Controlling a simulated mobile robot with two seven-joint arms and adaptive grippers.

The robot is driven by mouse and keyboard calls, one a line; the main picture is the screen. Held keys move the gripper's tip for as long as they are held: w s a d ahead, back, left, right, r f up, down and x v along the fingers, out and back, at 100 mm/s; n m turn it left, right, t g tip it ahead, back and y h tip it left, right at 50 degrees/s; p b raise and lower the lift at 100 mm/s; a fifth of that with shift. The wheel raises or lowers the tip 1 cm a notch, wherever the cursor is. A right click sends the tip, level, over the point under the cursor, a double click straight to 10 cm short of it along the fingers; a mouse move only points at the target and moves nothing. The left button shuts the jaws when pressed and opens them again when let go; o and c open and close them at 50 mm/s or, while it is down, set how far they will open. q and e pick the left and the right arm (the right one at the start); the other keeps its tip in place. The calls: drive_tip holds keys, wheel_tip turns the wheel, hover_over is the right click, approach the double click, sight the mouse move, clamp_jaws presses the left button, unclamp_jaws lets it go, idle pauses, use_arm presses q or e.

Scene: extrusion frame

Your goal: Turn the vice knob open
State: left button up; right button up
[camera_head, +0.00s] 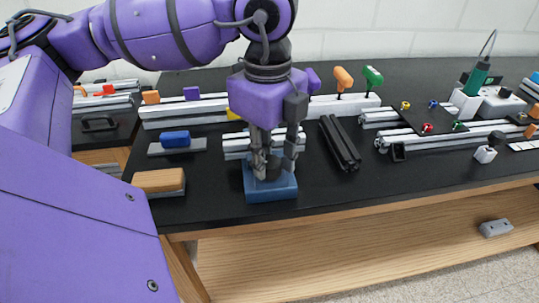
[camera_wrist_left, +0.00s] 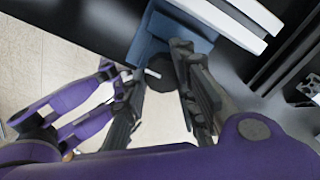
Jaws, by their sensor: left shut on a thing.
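The blue vice (camera_head: 270,192) sits at the front edge of the black table, below my left gripper. My left gripper (camera_head: 271,168) points straight down over it, with its fingers low against the vice. The left wrist view shows the blue vice (camera_wrist_left: 168,36) at the top, with a dark round knob (camera_wrist_left: 155,84) and a small pale bar beside it. The fingers of my left gripper (camera_wrist_left: 160,70) lie on either side of the knob and are shut on it. In the head view the fingers partly hide the knob. My right gripper is not in view.
Silver extrusions (camera_head: 235,146) lie just behind the gripper, and black bars (camera_head: 340,143) lie to its right. A wood-topped block (camera_head: 160,181) and a blue-handled tool (camera_head: 175,139) are at the left. The table front right of the vice is clear.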

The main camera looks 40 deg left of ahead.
sight(266, 164)
use_arm(q)
drive_tip(key=o, duration=0.9)
drive_tip(key=shift+s, duration=0.25)
drive_tip(key=shift+o, duration=0.5)
drive_tip(key=shift+s+a, duration=0.1)
drive_tip(key=shift+r, duration=0.2)
wheel_tip(266, 164, up, 12)
drive_tip(key=shift+f, duration=0.2)
